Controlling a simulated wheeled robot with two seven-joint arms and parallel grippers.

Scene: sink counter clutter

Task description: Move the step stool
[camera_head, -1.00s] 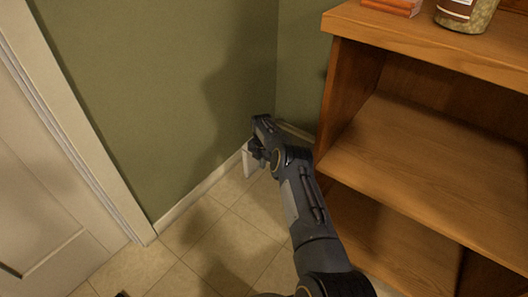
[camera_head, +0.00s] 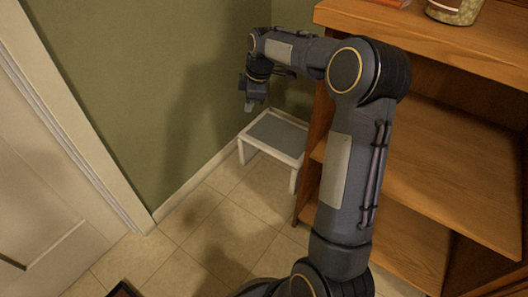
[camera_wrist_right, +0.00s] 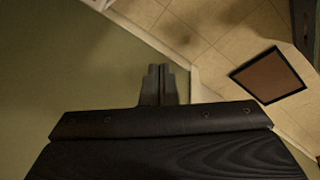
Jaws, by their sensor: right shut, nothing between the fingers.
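The step stool (camera_head: 277,131) is a low white stool with a grey top. It stands upright on the tile floor in the corner, between the green wall and the wooden shelf. My right gripper (camera_head: 249,106) is above the stool's left end, close to the wall, pointing down. It is shut and empty, apart from the stool. In the right wrist view its fingers (camera_wrist_right: 160,82) are together. My left gripper is not in view.
The wooden shelf (camera_head: 450,165) stands right of the stool, with a jar (camera_head: 455,10) on top. A white door (camera_head: 45,190) is at the left. A dark-framed brown mat (camera_wrist_right: 268,76) lies on the floor. The floor in front of the stool is clear.

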